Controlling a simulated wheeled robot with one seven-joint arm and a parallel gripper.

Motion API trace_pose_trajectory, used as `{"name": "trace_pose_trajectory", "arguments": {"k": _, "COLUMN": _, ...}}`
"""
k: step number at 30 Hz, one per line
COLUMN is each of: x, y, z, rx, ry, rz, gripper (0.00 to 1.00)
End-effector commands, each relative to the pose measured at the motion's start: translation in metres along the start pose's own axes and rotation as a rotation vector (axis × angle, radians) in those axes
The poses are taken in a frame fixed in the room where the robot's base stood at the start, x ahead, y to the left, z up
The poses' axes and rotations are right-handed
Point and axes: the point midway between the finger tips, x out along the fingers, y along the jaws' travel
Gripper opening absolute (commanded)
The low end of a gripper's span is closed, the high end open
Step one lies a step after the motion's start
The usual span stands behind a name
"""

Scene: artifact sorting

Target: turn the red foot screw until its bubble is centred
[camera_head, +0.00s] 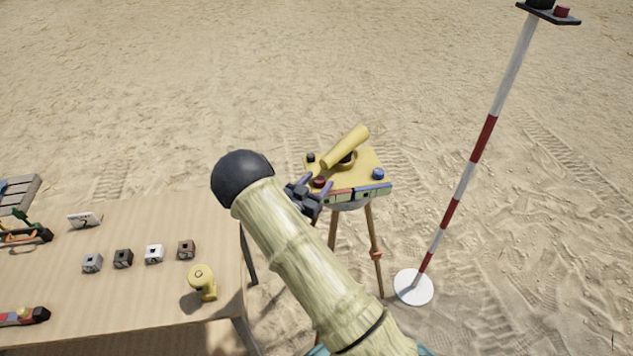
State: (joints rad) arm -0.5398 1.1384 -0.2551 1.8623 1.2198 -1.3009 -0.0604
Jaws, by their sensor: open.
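The red foot screw (319,182) is a small dark-red knob at the front left corner of the yellow instrument plate (361,164). My gripper (313,187) is open, with its fingers at the red screw, one on each side as far as this view shows. Whether they touch the knob I cannot tell. Red (342,194) and blue (375,189) strips with green level vials run along the plate's front edge. The bubbles are too small to read. A blue screw (378,174) stands at the right corner and a dark one (311,157) at the back left.
A yellow telescope tube (345,147) rises from the plate, which stands on a wooden tripod (375,250). A red-and-white pole (468,170) stands to the right on a white disc (414,287). A table (130,285) with several small blocks is at left. Open sand lies behind.

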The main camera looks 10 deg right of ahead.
Motion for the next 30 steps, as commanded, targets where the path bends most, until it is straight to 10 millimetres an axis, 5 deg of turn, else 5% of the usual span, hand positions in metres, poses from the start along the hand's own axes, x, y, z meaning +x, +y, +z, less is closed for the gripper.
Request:
{"name": "trace_pose_trajectory", "arguments": {"k": 4, "x": -0.0002, "y": 0.0001, "z": 0.0002, "rx": 0.0, "ry": 0.0, "rz": 0.0, "gripper": 0.52}}
{"name": "trace_pose_trajectory", "arguments": {"k": 11, "x": -0.0005, "y": 0.0, "z": 0.0001, "rx": 0.0, "ry": 0.0, "rz": 0.0, "gripper": 0.09}}
{"name": "trace_pose_trajectory", "arguments": {"k": 30, "x": -0.0005, "y": 0.0035, "z": 0.0032, "rx": -0.003, "ry": -0.001, "rz": -0.138, "gripper": 0.09}}
